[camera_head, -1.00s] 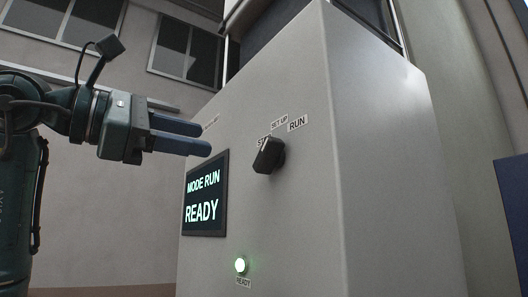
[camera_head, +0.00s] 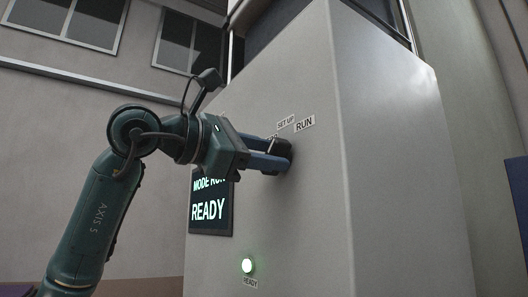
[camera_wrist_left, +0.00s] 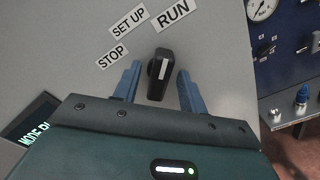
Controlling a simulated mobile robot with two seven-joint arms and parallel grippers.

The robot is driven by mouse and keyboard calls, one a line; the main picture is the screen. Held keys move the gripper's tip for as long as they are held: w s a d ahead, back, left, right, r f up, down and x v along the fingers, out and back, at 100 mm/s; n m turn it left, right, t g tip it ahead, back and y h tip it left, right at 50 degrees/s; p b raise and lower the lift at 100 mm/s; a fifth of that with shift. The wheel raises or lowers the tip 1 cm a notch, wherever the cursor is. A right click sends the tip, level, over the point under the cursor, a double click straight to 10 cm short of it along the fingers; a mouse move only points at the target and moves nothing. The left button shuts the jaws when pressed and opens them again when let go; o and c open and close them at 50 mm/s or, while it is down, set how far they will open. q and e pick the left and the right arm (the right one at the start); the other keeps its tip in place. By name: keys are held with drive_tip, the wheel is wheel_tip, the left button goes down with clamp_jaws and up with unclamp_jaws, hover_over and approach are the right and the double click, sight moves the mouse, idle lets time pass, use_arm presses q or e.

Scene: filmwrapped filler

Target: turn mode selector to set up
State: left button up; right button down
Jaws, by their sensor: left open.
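The mode selector is a black knob (camera_wrist_left: 158,82) with a white pointer line, on the grey cabinet front. In the wrist view its pointer points up, toward the RUN label (camera_wrist_left: 173,13). The SET UP label (camera_wrist_left: 128,22) and STOP label (camera_wrist_left: 112,57) lie to its left. My left gripper (camera_wrist_left: 158,70) is open, with one blue finger on each side of the knob and visible gaps between. In the head view the gripper (camera_head: 272,152) reaches the knob (camera_head: 285,151) from the left and partly hides it and the STOP label.
The screen (camera_head: 209,207) shows READY and a mode line, partly covered by my gripper. In the wrist view, a blue panel (camera_wrist_left: 270,60) with a gauge and small controls stands to the right.

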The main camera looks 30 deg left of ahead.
use_arm(q)
clamp_jaws()
drive_tip(key=shift+n, duration=0.3)
drive_tip(key=n, duration=0.7)
drive_tip(key=shift+a+n, duration=0.1)
drive_tip(key=shift+n, duration=0.6)
idle(0.4)
unclamp_jaws()
